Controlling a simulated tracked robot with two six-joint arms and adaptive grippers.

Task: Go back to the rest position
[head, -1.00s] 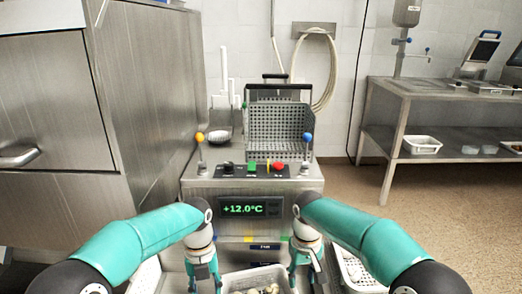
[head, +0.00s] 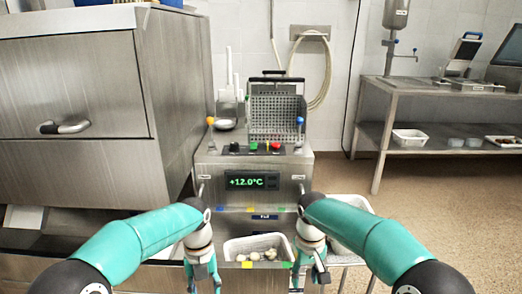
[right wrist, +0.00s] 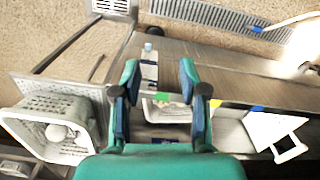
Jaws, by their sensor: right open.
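My left gripper (head: 203,277) hangs low in the head view, left of a white basket, with its fingers apart and nothing seen between them. My right gripper (head: 310,272) hangs on the basket's right side, also open. In the right wrist view its two fingers (right wrist: 160,95) stand wide apart and hold nothing. The white basket (head: 228,250) contains several pale, roundish items and stands low in front of the machine. The lower ends of both grippers are near or past the bottom edge of the head view.
The steel machine (head: 225,163) with a +12.0°C display stands ahead, a perforated basket (head: 277,117) on top. A big steel cabinet (head: 170,100) is at left. Another white basket (head: 352,203) is beside the machine's right. Open floor (head: 440,210) lies at right, before a steel table (head: 440,95).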

